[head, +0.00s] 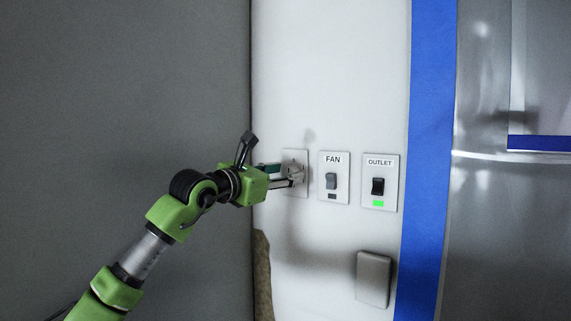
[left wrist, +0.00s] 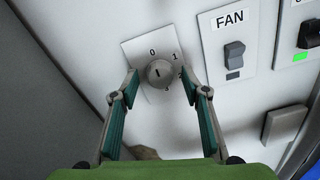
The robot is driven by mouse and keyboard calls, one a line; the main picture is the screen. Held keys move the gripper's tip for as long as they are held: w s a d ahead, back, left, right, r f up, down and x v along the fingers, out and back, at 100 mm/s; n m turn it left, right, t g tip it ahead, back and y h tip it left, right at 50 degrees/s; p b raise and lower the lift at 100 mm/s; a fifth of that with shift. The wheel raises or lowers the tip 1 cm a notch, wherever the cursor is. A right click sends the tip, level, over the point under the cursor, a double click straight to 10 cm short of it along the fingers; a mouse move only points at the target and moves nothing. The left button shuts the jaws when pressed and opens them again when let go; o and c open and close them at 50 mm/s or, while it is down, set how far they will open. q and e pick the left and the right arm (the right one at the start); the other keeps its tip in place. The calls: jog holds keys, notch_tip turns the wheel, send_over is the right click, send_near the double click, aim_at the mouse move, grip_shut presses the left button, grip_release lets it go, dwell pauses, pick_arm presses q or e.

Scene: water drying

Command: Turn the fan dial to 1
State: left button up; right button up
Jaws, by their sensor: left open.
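In the head view the dial (head: 294,174) is partly hidden by my left gripper (head: 288,177). My left gripper (left wrist: 161,95) is open, with one green-padded finger on either side of the dial. I cannot tell whether the fingers touch it. My right gripper is not in view.
A FAN switch (head: 331,181) and an OUTLET switch (head: 378,186) with a lit green indicator are to the right of the dial. A grey box (head: 373,279) is below them. A blue strip (head: 428,160) runs down the wall.

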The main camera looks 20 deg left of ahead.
pick_arm(q)
jog(key=shift+w+d, duration=0.15)
jog(key=shift+w, duration=0.3)
jog(key=shift+f, duration=0.1)
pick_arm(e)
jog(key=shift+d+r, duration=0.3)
pick_arm(q)
jog(key=c, duration=1.1)
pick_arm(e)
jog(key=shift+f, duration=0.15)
